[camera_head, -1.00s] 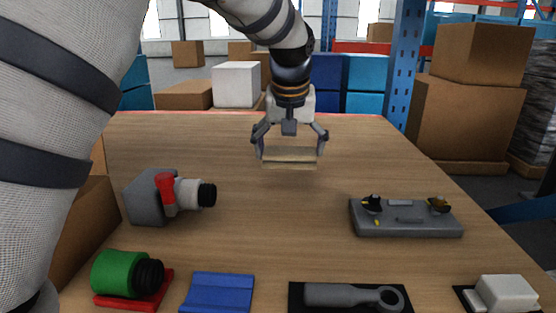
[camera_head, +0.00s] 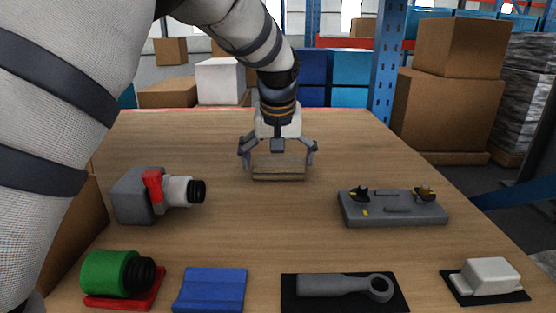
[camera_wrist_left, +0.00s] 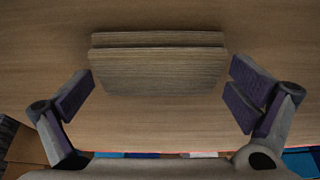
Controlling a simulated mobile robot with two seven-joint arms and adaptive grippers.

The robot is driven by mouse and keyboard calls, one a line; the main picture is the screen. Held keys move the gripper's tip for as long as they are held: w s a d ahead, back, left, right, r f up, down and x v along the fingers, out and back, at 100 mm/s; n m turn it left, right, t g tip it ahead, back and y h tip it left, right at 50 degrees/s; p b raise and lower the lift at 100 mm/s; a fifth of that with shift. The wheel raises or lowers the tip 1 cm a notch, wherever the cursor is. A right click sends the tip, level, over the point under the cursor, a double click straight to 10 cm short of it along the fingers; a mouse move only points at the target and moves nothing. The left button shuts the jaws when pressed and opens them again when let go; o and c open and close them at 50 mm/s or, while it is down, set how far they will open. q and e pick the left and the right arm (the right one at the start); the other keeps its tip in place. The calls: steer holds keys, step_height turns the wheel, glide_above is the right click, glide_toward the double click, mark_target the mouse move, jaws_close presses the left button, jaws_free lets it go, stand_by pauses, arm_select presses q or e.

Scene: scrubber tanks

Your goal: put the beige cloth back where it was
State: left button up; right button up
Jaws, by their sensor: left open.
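The beige cloth (camera_head: 278,174), a folded, wood-coloured block with a lower step along one side, lies on the table toward its far half in the head view. It also shows in the left wrist view (camera_wrist_left: 158,70), flat and squared to the gripper. My left gripper (camera_head: 278,162) points down over it and is open, one finger on each side. In the left wrist view, gaps show between the purple finger pads and the cloth's ends. The cloth appears to rest on the table. My right gripper is not in view.
A grey valve-like part with a red handle (camera_head: 153,190) stands at left and a grey plate with knobs (camera_head: 392,208) at right. Along the front are a green cylinder (camera_head: 110,272), a blue folded cloth (camera_head: 211,289), a grey wrench (camera_head: 342,286) and a white block (camera_head: 486,276). The middle is clear.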

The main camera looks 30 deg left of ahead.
arm_select(q)
steer(key=v, duration=1.2)
steer(key=shift+w+r, duration=0.1)
